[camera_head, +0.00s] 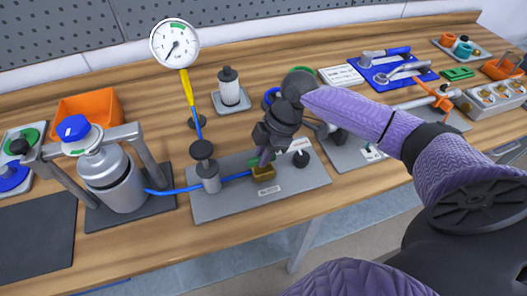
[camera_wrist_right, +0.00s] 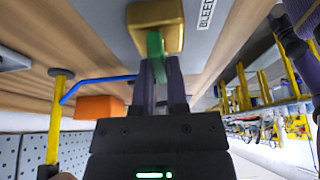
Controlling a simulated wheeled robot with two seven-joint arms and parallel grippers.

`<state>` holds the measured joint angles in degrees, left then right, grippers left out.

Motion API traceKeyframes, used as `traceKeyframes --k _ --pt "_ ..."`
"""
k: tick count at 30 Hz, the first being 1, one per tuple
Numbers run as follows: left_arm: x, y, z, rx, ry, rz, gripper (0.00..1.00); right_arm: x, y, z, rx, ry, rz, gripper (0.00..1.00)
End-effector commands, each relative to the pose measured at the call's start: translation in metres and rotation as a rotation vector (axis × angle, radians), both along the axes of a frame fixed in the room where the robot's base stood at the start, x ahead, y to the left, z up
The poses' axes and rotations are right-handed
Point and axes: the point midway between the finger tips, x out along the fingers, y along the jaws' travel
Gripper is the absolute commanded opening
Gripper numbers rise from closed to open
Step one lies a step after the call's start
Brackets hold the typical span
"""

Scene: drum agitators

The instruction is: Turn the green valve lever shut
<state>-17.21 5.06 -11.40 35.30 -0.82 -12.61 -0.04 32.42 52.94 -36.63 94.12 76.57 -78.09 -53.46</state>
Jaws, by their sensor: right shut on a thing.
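The green valve lever (camera_wrist_right: 155,44) sits on a brass valve block (camera_wrist_right: 153,15) and shows clearly in the right wrist view. My right gripper (camera_wrist_right: 158,62) is shut on the lever, with a dark finger on each side of it. In the head view my right gripper (camera_head: 265,157) reaches down to the brass valve block (camera_head: 263,171) on a grey plate (camera_head: 290,184). There the gripper hides most of the lever. A blue hose (camera_head: 237,176) runs to the valve from the left. My left gripper is not in view.
A silver canister (camera_head: 119,184) in a clamp frame stands left on the wooden bench. A pressure gauge (camera_head: 174,44) rises behind the plate. A black knob (camera_head: 301,158) is close right of the gripper. An orange bin (camera_head: 88,108) stands at the back left.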

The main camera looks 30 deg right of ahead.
Motion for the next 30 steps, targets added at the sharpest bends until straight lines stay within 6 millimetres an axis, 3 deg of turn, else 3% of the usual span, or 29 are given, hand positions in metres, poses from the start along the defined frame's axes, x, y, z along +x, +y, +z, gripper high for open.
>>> traceKeyframes --k 8,30 --pt "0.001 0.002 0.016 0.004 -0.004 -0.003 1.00 -0.001 0.000 0.004 0.000 0.001 -0.063 0.00" --pt "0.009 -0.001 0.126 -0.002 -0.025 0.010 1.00 -0.003 0.003 0.007 0.003 0.001 -0.714 0.00"
